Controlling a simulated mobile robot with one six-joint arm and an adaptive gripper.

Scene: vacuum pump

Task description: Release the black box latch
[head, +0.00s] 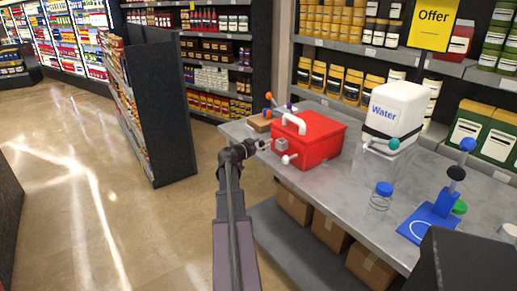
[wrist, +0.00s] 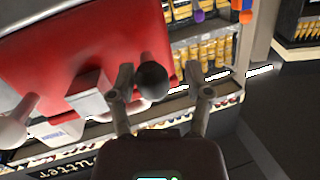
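A red box (head: 312,138) with a white handle (head: 294,123) stands on the counter; I see no black box as such. In the wrist view the red box (wrist: 70,50) fills the upper left. A dark round knob (wrist: 152,80) shows at its edge, close to my left finger and between the two fingers. A grey block (wrist: 90,92) sits on the box face left of it. My gripper (wrist: 160,75) is open, its fingers well apart. In the head view my gripper (head: 264,144) is at the box's left front side; contact with the knob cannot be told.
A grey counter (head: 345,190) carries a white water container (head: 395,108), a blue-capped jar (head: 381,195) and a blue stand (head: 432,222) right of the box. A dark shelf (head: 150,120) is left; floor between is clear.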

